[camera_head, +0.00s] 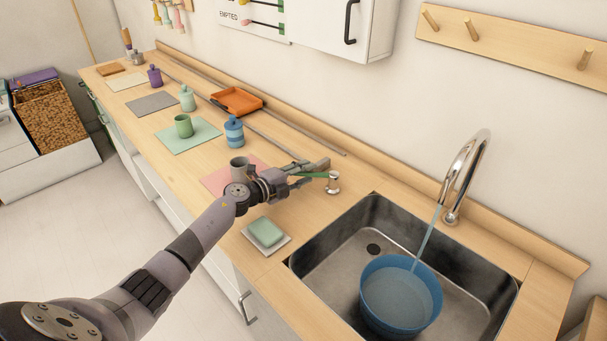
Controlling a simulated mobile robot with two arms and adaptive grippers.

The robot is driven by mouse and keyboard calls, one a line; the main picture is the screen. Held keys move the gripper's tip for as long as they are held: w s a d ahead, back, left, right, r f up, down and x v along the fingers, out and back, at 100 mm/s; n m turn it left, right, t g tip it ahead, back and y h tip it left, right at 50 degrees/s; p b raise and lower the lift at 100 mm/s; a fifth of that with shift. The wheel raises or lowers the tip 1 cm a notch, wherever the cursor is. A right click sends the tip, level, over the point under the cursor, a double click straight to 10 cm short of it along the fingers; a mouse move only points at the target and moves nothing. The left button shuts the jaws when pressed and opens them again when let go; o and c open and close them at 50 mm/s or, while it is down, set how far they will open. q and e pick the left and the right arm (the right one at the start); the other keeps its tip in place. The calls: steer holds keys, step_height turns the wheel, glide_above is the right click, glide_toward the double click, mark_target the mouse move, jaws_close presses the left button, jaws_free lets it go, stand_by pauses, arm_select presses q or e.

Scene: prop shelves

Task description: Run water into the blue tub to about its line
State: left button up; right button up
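The blue tub (371,315) stands in the sink basin, below the tap. A stream of water (428,236) runs from the curved chrome tap (462,172) into it, and water (398,295) covers the inside; I cannot make out a line on the wall. A tap control with a metal post (333,186) and a green lever (318,175) stands on the counter left of the sink. My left gripper (318,171) is at the lever, its fingers apart on either side of it; whether they touch it is unclear. My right gripper is not in view.
The metal sink (345,246) is set into the wooden counter. A green sponge (265,231) on a pale dish lies left of it. A grey cup (239,167), blue jar (234,136), green cup (184,126) and orange tray (237,100) stand farther back.

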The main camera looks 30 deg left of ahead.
arm_select(q)
jaws_close()
stand_by(0.6)
